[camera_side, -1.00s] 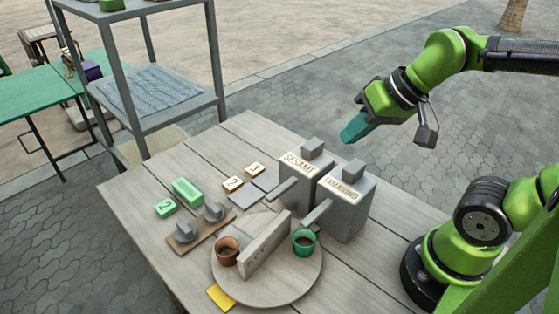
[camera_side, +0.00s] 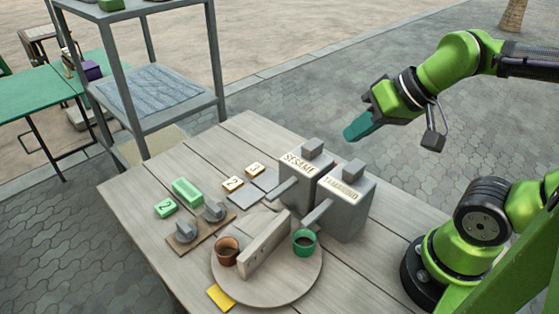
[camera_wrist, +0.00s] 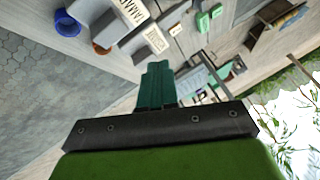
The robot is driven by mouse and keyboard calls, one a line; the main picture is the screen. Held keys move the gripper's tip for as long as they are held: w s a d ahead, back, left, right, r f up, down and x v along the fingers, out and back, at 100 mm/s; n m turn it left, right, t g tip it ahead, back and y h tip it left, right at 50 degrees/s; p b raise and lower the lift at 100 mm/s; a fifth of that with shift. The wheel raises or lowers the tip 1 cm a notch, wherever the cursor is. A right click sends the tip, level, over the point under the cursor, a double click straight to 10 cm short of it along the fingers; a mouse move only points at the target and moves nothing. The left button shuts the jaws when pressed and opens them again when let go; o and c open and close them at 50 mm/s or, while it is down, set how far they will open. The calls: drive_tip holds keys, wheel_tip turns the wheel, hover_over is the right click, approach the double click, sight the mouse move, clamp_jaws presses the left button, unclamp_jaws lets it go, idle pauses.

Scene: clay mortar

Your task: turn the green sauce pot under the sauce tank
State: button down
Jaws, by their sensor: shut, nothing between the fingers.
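The green sauce pot (camera_side: 304,243) stands upright on the right side of a round wooden turntable (camera_side: 292,290). Its inside looks dark. The tamarind tank (camera_side: 345,210) stands behind it, with its lever or spout (camera_side: 317,213) reaching toward the pot. Whether the pot is exactly beneath it cannot be told. The sesame tank (camera_side: 296,180) stands to the left. A brown pot (camera_side: 227,251) sits on the turntable's left side, beyond an upright divider (camera_side: 266,243). My gripper (camera_side: 349,134), with teal fingers shut and empty, is in the air behind the tanks. Its fingers show in the wrist view (camera_wrist: 156,85).
A board with two grey knobs (camera_side: 200,230), green blocks (camera_side: 187,191) and numbered tiles (camera_side: 233,184) lie on the table's left. A yellow tag (camera_side: 221,297) is at the turntable's front edge. A grey shelf rack (camera_side: 150,100) stands behind. A blue round thing (camera_wrist: 67,24) shows in the wrist view.

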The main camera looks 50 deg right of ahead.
drive_tip(key=c, duration=1.7)
unclamp_jaws()
drive_tip(key=o, duration=0.7)
drive_tip(key=a, duration=0.1)
drive_tip(key=w+a+f+n+g, duration=0.1)
drive_tip(key=a+n, duration=0.1)
drive_tip(key=shift+w+a+f+g+y, duration=0.25)
drive_tip(key=shift+a+f+g+y, duration=0.05)
drive_tip(key=shift+f+g, duration=0.1)
drive_tip(key=shift+c, duration=0.2)
drive_tip(key=n+g+h, duration=0.3)
drive_tip(key=n+g, duration=0.2)
drive_tip(key=n, duration=1.6)
hover_over(265, 234)
wheel_tip(265, 234, down, 3)
wheel_tip(265, 234, down, 16)
drive_tip(key=shift+f, duration=0.25)
clamp_jaws()
